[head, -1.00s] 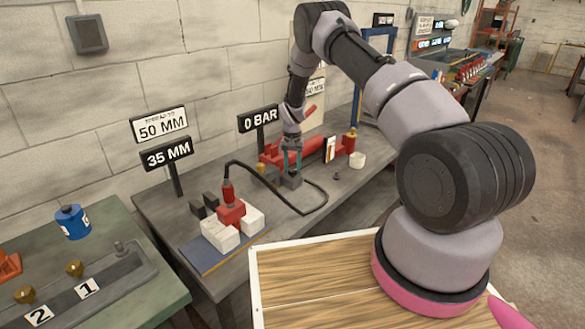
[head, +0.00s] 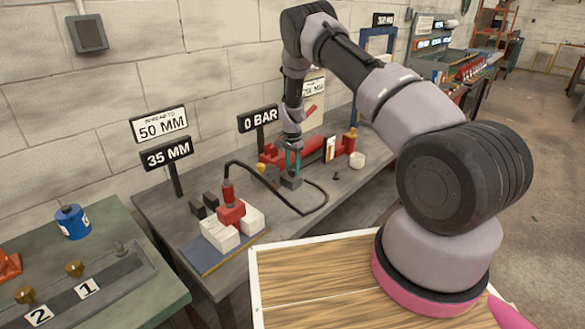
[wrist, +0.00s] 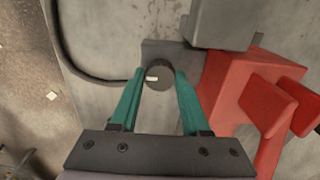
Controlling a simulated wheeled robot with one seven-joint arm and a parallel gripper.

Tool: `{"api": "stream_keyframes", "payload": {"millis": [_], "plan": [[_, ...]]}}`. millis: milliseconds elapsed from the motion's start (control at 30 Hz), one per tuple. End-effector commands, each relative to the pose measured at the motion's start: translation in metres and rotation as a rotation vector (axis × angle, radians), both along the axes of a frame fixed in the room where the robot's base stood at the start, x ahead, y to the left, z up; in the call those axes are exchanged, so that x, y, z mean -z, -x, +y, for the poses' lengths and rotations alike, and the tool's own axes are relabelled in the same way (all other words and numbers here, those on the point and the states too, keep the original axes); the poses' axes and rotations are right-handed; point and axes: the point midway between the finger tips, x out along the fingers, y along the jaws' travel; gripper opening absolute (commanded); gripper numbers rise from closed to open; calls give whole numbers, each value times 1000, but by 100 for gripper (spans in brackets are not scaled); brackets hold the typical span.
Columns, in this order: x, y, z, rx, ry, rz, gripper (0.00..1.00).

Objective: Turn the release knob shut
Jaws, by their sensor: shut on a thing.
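The release knob (wrist: 158,70) is a dark round knob with a small white mark, on a grey block beside the red pump. My gripper (wrist: 159,79) has its two teal fingers shut on the knob, one on each side. In the head view my gripper (head: 292,162) points down at the grey block (head: 291,183), and the knob itself is hard to make out there. The red pump (head: 315,152) lies behind it along the wall. A black sign (head: 259,119) reads 0 BAR.
A black hose (head: 290,206) loops over the bench to a red tool (head: 231,212) between white blocks. Signs read 50 MM (head: 160,125) and 35 MM (head: 167,153). The bench's front right is mostly clear.

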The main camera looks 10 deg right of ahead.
Motion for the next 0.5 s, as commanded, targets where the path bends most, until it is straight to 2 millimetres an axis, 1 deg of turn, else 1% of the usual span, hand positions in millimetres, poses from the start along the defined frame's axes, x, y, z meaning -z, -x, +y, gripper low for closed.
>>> {"api": "stream_keyframes", "payload": {"millis": [433, 467, 500], "plan": [[1, 2, 1, 10, -1, 3, 0], [1, 2, 1, 10, -1, 3, 58], [1, 1, 1, 10, -1, 3, 73]]}}
